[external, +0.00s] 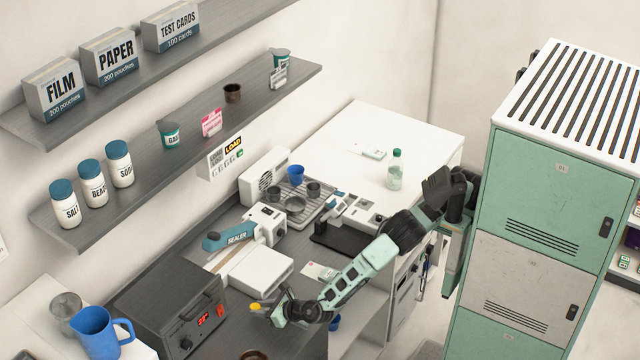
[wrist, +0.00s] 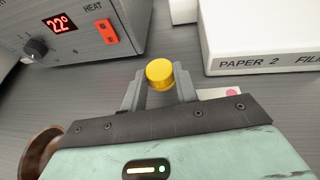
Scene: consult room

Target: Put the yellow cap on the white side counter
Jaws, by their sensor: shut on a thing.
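The yellow cap (wrist: 159,74) sits between the two fingertips of my gripper (wrist: 158,90) in the wrist view, and the gripper is shut on it. In the external view the cap (external: 255,307) shows at the tip of my gripper (external: 264,309), over the dark grey counter near the heater box. How high it is above the counter is hard to tell. A white counter top (external: 335,135) is at the back right, with a bottle and a card on it. Another white surface (external: 30,315) is at the lower left, with a blue jug and a glass on it.
The heater box (external: 175,315) with a red display stands left of my gripper. The white and blue sealer (external: 250,255) stands behind it. A brown round dish (wrist: 38,150) is close by on the left. A tall green locker (external: 550,200) stands at the right.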

